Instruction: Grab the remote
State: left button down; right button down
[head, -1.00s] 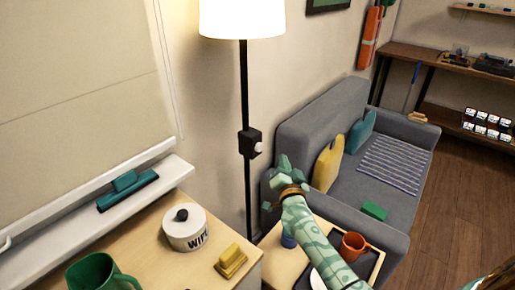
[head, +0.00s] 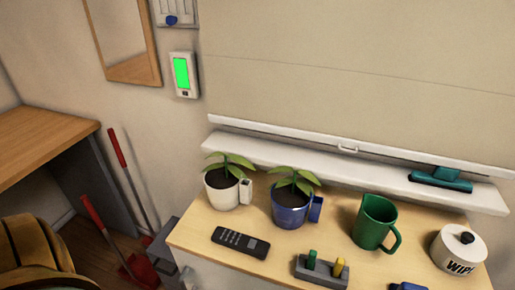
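A black remote (head: 241,242) with small light buttons lies flat near the front left of a light wooden tabletop (head: 198,234). It is in full view and nothing touches it. Neither of my grippers shows in the head view now.
Behind the remote stand a white potted plant (head: 222,190) and a blue potted plant (head: 290,206). To its right are a grey holder (head: 320,271) with green and yellow pieces, a green pitcher (head: 374,222) and a wipes tub (head: 459,250). A window sill (head: 330,168) runs behind.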

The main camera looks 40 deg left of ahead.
aim_at(249, 245)
jog(key=u, duration=0.4)
jog(key=i+l+u, duration=0.1)
jog(key=u, duration=0.3)
jog(key=l+u, duration=0.15)
jog(key=u, duration=0.6)
jog(key=z, duration=0.15)
jog(key=j+z, duration=0.4)
jog(key=j, duration=0.15)
jog(key=k+j+z, duration=0.15)
jog(key=j+z, duration=0.2)
jog(key=j, duration=0.2)
